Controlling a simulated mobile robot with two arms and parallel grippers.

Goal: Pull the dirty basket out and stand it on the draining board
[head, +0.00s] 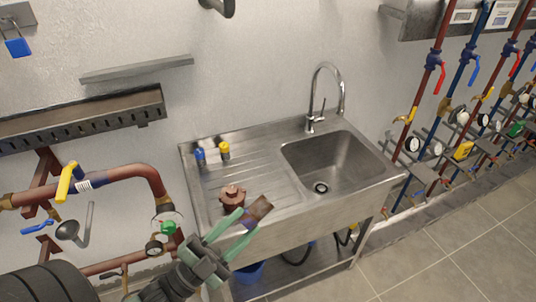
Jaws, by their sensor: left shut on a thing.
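My left gripper (251,217) has green fingers and reaches in from the bottom of the head view. It is shut on a small brown, dark-sided cylinder (261,206), which looks like the dirty basket. The basket is tilted and appears in front of or over the front edge of the draining board (252,180); I cannot tell how high it is. The grooved steel draining board is left of the sink bowl. A reddish-brown cap-like fitting (231,196) stands on it, just behind my fingers. My right gripper is not in view.
A blue item (200,157) and a yellow-topped item (224,151) stand at the board's back left. The sink bowl (335,163) and tap (324,98) are right. Red-brown piping (125,174) with valves and gauges is left. The board's middle is clear.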

